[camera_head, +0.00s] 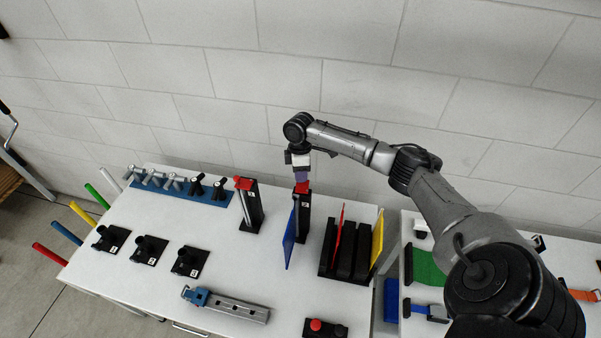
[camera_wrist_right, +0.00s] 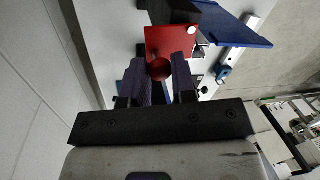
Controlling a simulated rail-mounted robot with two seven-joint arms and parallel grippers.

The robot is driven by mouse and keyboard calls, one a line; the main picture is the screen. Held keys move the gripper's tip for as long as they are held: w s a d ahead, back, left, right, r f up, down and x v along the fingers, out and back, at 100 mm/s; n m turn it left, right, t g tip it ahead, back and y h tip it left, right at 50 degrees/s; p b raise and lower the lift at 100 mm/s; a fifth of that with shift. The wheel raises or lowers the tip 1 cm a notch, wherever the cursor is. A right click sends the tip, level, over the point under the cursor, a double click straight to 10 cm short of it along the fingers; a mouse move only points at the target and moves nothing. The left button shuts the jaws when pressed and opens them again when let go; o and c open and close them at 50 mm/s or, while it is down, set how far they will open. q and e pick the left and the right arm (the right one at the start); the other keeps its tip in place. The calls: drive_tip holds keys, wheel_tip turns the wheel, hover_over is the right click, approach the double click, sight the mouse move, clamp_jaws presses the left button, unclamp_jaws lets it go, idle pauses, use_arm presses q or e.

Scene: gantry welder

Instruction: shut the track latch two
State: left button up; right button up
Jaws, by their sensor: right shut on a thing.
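The track latch two appears to be the black upright post (camera_head: 303,220) with a red top piece, near the middle of the table; its label is too small to read. My right gripper (camera_head: 301,176) points down onto that red top. In the right wrist view, its two dark purple fingers (camera_wrist_right: 160,72) are closed around a round red knob on the red piece (camera_wrist_right: 165,40). A similar black post (camera_head: 248,210) with a red top stands just to the left. My left gripper is not in view.
A blue panel (camera_head: 291,242) stands close against the post. A black rack (camera_head: 345,262) with red and yellow panels stands to the right. A blue strip (camera_head: 180,190) with several handles lies at the back left. Free white tabletop (camera_head: 235,265) lies in front of the posts.

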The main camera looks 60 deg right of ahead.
sight(295, 192)
drive_tip(key=shift+a+r, duration=0.1)
drive_tip(key=shift+w+a+r+n+p, duration=0.1)
drive_tip(key=shift+w+a+n+p, duration=0.1)
drive_tip(key=shift+n+p, duration=0.4)
drive_tip(key=n, duration=0.1)
drive_tip(key=a+n+p, duration=0.1)
drive_tip(key=shift+w+n+g+h, duration=0.15)
drive_tip(key=shift+n+g+h, duration=0.15)
drive_tip(key=n+p, duration=0.1)
drive_tip(key=a+n+p, duration=0.1)
drive_tip(key=n, duration=0.1)
drive_tip(key=shift+a+n+h, duration=0.2)
drive_tip(key=shift+n+h, duration=0.1)
drive_tip(key=n+p, duration=0.1)
drive_tip(key=n, duration=0.1)
drive_tip(key=a+n+p, duration=0.1)
drive_tip(key=shift+a+n+h, duration=0.25)
drive_tip(key=shift+n+h, duration=0.05)
drive_tip(key=shift+n, duration=0.1)
drive_tip(key=n+p, duration=0.1)
drive_tip(key=s+a+n, duration=0.1)
drive_tip(key=n, duration=0.1)
drive_tip(key=shift+h+p, duration=0.3)
drive_tip(key=shift+p, duration=0.05)
drive_tip(key=shift+s+a+n+p, duration=0.25)
drive_tip(key=shift+n+p, duration=0.15)
drive_tip(key=shift+n, duration=0.5)
drive_tip(key=shift+a+n, duration=0.1)
drive_tip(key=shift+n, duration=0.3)
